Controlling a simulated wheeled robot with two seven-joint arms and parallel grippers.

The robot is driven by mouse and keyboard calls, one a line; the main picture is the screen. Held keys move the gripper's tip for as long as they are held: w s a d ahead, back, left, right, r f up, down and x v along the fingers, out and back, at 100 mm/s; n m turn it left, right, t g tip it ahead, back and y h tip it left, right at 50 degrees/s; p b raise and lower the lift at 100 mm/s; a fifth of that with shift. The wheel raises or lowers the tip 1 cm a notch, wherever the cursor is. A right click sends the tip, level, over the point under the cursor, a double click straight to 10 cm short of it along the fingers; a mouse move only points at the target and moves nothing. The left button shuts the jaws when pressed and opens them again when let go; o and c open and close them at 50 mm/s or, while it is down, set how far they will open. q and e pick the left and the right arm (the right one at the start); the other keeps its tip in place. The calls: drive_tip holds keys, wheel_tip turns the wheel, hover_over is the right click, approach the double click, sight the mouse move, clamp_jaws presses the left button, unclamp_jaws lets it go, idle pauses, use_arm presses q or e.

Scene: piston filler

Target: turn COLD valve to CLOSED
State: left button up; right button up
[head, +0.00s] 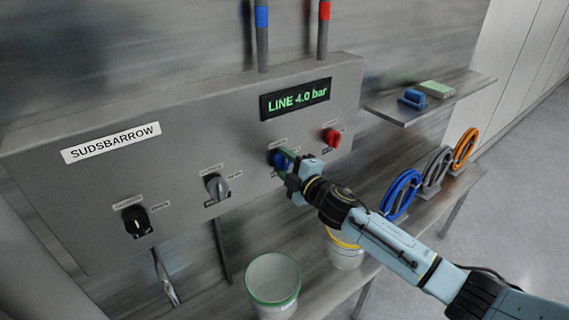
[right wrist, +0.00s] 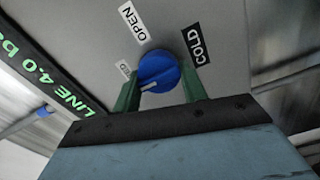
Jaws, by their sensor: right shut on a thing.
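The blue COLD valve knob (right wrist: 165,68) is on the grey panel, and it also shows in the head view (head: 276,158), partly hidden by my right gripper. My right gripper (head: 286,161) is shut on this knob; in the right wrist view its two green fingers (right wrist: 161,74) lie on either side of it. A short white mark on the knob points to the lower left in the wrist view. The OPEN label (right wrist: 133,22) is above left of the knob, and the COLD label (right wrist: 196,43) is to its right. My left gripper is not in view.
The display (head: 296,99) reads LINE 4.0 bar. Buckets (head: 273,283) and coloured hose reels (head: 401,194) stand below and right.

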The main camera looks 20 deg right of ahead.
drive_tip(key=o, duration=1)
drive_tip(key=shift+b+v, duration=0.75)
drive_tip(key=shift+v, duration=5.95)
